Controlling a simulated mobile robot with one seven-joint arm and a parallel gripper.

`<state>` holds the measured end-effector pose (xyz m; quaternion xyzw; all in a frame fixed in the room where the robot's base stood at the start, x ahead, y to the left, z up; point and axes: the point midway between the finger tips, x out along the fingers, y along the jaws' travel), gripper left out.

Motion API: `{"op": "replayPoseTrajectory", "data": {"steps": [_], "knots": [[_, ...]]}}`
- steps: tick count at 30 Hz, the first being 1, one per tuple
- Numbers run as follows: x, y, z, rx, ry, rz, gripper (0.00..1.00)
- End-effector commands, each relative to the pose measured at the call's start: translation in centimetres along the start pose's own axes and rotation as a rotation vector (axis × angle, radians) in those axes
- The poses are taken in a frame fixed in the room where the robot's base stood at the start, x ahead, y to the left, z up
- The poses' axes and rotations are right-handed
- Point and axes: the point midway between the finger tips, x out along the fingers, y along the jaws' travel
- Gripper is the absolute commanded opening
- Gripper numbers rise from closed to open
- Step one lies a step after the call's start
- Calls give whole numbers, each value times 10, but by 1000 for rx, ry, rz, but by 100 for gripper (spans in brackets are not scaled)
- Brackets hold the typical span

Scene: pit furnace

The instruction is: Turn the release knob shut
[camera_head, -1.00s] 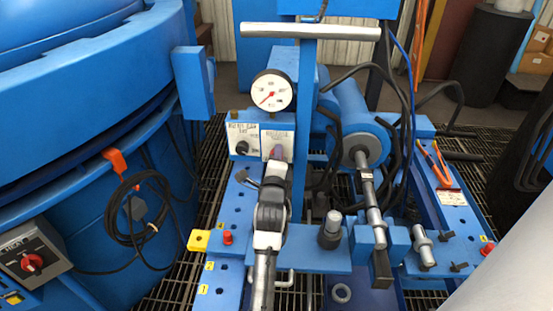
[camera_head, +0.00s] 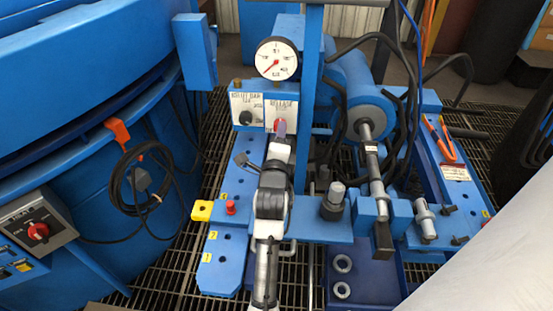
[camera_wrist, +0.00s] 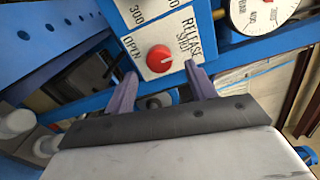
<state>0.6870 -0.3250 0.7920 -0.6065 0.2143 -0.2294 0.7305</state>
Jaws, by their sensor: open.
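The red release knob (camera_wrist: 159,58) sits on a white plate (camera_wrist: 170,35) lettered RELEASE, with OPEN on one side and SHUT on the other. I cannot make out a pointer on the knob. My gripper (camera_wrist: 163,70) is open, with one purple finger on each side of the knob in the wrist view. The fingers look apart from the knob, and their depth relative to it is unclear. In the head view my gripper (camera_head: 280,130) is in front of the release plate (camera_head: 281,106) and partly hides the knob.
A plate with a black knob (camera_head: 246,117) is left of the release plate. A round gauge (camera_head: 277,58) stands above. A blue post (camera_head: 310,80) rises close on the right. A blue cylinder (camera_head: 365,115) lies further right. A yellow block (camera_head: 202,211) is at lower left.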

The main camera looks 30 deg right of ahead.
Motion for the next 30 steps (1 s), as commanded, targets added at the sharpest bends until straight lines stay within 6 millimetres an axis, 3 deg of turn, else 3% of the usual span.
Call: {"op": "replayPoseTrajectory", "data": {"steps": [6,12,18,30], "knots": [[-51,2,0,-2,0,0,56],[-80,1,0,-2,0,0,56],[-90,0,0,-1,0,-1,56],[-90,0,0,0,0,-1,56]]}}
